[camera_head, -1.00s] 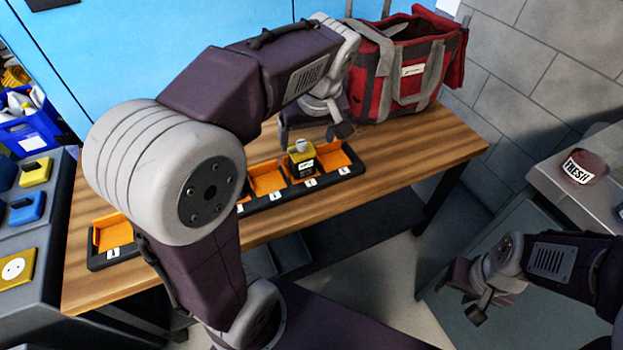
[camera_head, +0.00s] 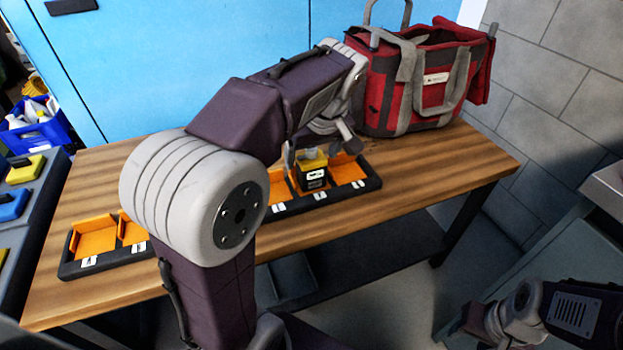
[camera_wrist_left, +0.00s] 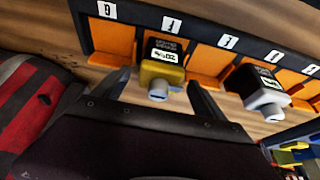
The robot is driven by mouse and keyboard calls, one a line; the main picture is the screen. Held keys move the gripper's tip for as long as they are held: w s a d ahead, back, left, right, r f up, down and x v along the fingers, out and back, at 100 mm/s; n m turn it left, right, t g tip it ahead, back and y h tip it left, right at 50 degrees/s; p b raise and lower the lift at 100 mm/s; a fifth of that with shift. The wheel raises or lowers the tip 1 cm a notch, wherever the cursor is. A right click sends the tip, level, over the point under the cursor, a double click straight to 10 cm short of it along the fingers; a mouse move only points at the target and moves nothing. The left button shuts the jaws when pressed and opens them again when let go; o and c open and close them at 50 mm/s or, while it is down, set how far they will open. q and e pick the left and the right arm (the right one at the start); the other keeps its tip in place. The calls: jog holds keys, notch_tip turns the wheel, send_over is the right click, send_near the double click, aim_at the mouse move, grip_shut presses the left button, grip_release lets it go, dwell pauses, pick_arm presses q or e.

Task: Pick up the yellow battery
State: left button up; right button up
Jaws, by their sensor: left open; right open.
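The yellow battery (camera_head: 313,160), yellow on top with a black labelled body, stands upright in an orange slot of the black charger rack (camera_head: 372,183). In the left wrist view the yellow battery (camera_wrist_left: 161,78) is seen from its yellow end, between the two fingers. My left gripper (camera_head: 317,148) is open at the battery's top; its fingers (camera_wrist_left: 160,95) lie one on each side with gaps showing. I cannot tell how deep they reach. My right gripper (camera_head: 482,325) is open and empty at the lower right, away from the table.
In the left wrist view a black battery with a whitish end (camera_wrist_left: 258,88) sits two slots to the right. My left arm hides part of the rack in the head view. A red and grey tool bag (camera_head: 420,85) stands behind on the wooden table (camera_head: 440,165). The table's right end is clear.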

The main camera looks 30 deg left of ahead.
pick_arm(q)
jog(key=shift+x, duration=1)
jog(key=shift+d+r, duration=0.1)
jog(key=shift+r, duration=0.1)
grip_shut()
pick_arm(e)
jog(key=shift+f, duration=0.5)
pick_arm(q)
jog(key=shift+r, duration=0.1)
pick_arm(e)
jog(key=shift+r, duration=0.1)
pick_arm(q)
notch_tip(320, 180, up, 5)
jog(key=p, duration=0.4)
pick_arm(e)
notch_tip(320, 180, up, 7)
jog(key=p, duration=0.3)
pick_arm(q)
jog(key=s+a+r+b, duration=0.3)
jog(key=s+r+b, duration=0.3)
jog(key=s, duration=0.5)
pick_arm(e)
notch_tip(320, 180, down, 6)
